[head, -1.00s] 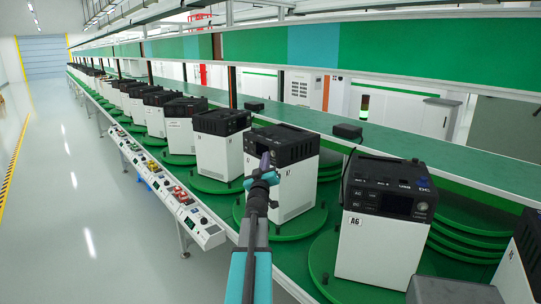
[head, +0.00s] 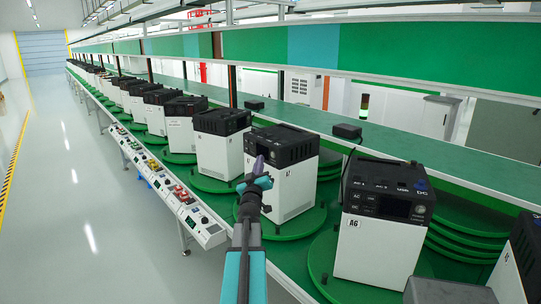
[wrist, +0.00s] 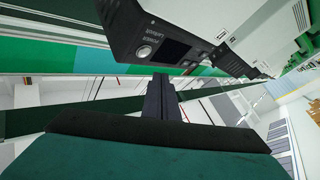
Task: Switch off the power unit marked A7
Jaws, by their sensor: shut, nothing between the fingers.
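A white power unit with a black top (head: 282,150) stands on a green round turntable left of the unit labelled A6. Its small label (head: 289,171) looks like A7 but is hard to read. My gripper (head: 259,163) is shut and empty, in front of this unit's upper left front in the head view and hiding part of its panel. In the wrist view my shut fingers (wrist: 160,90) point towards a black panel with a round silver button (wrist: 144,51) and a dark screen (wrist: 173,47). The fingertips appear apart from the button.
The unit labelled A6 (head: 383,220) stands to the right, another unit (head: 221,145) to the left, with more in a row beyond. A control strip (head: 205,228) with buttons runs along the line's front edge. The floor (head: 75,190) at left is clear.

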